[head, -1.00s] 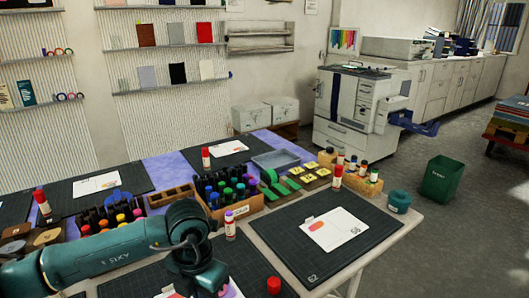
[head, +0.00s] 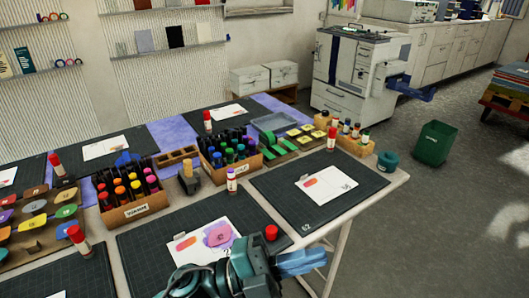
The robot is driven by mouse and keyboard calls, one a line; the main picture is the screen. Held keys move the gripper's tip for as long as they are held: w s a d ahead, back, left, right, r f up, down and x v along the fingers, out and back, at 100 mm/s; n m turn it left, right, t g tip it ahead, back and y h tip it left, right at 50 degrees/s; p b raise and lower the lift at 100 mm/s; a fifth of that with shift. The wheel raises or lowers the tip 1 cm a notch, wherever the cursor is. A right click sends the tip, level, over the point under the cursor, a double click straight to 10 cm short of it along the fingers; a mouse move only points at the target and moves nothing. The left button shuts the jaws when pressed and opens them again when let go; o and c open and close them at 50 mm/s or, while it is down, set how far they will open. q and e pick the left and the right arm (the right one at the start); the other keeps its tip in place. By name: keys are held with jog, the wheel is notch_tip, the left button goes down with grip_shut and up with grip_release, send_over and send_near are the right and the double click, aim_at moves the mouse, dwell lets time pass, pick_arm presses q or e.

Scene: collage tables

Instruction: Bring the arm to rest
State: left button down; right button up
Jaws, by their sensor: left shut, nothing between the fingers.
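My left gripper (head: 305,262) is at the bottom centre of the head view, in front of the table's near edge. Its blue fingers point right and are shut with nothing between them. It is apart from the cutting mats and the things on the table. My left forearm and wrist show at the bottom edge; the rest of that arm is out of view. My right gripper is not in view.
The table holds dark cutting mats (head: 272,183), a white card (head: 325,185), a box of markers (head: 130,205), another box (head: 240,172) and several glue sticks. A red-capped one (head: 271,233) stands close behind the gripper. Floor is clear at right, near a green bin (head: 434,144).

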pick_arm(q)
jog(key=w+a+f+n+t+y+p, duration=0.1)
jog(key=w+a+f+n+t+y, duration=0.2)
jog(key=a+f+n+t+y, duration=0.5)
jog(key=w+a+r+n+t+y+p, duration=0.1)
jog(key=w+a+n+t+y, duration=0.2)
jog(key=n+t, duration=0.65)
jog(key=s+a+f+n+g+y, duration=0.3)
jog(key=s+a+f+n+g, duration=0.1)
jog(key=f, duration=0.4)
jog(key=s+a+f+n+g+y+p, duration=0.1)
jog(key=s+a+f+n+g+y, duration=0.3)
jog(key=s+a+f+n, duration=0.1)
notch_tip(320, 180, down, 3)
jog(key=shift+s+a+r+n+g, duration=0.1)
jog(key=shift+s+a+n+g, duration=0.3)
jog(key=shift+s+n, duration=0.3)
